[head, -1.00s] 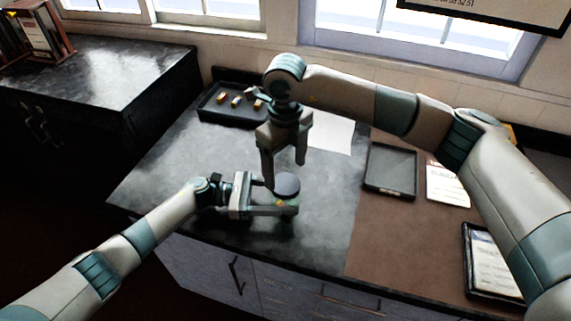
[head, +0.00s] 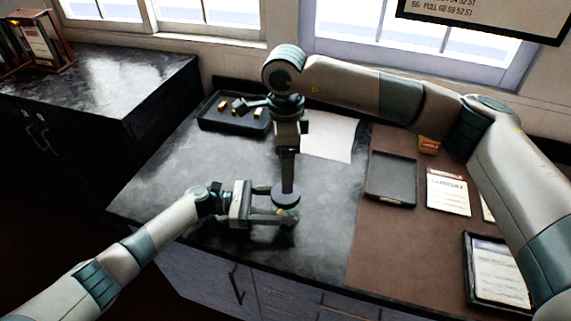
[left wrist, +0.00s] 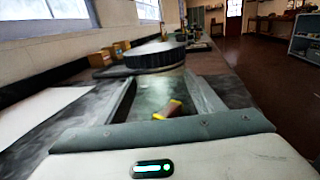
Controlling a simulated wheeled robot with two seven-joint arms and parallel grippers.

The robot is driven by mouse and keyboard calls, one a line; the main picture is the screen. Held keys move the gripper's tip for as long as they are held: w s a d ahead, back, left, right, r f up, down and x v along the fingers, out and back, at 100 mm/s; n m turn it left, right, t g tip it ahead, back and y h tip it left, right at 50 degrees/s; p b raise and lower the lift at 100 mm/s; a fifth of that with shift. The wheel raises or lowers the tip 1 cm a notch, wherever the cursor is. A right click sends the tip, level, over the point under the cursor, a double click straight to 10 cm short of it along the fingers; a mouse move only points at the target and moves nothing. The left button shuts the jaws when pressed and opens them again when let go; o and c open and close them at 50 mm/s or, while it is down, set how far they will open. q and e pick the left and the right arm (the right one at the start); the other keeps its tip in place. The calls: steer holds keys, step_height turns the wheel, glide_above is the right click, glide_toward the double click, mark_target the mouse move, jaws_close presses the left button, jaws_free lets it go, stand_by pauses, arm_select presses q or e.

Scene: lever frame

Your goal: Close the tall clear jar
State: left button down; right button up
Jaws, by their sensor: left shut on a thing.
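The clear jar (head: 289,212) stands near the counter's front edge, between the fingers of my left gripper (head: 272,209), which is shut on it. In the left wrist view the see-through jar (left wrist: 152,94) has a yellow and pink piece inside. A round, dark grey lid (head: 286,198) is at the jar's top; its ribbed rim also shows in the left wrist view (left wrist: 155,57). I cannot tell whether it is fully seated. My right gripper (head: 288,186) points straight down over the lid, its fingers seen edge-on, so their opening is hidden.
A black tray (head: 211,123) with several small blocks is at the back left. White paper (head: 330,137) lies behind the jar. An empty dark tray (head: 391,178) and a framed sheet (head: 497,270) are on the brown mat (head: 400,240).

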steer(key=shift+f, duration=0.15)
steer(key=shift+f, duration=3.9)
steer(key=c, duration=1.1)
steer(key=o, duration=1.3)
step_height(320, 180, up, 12)
steer(key=shift+r, duration=0.1)
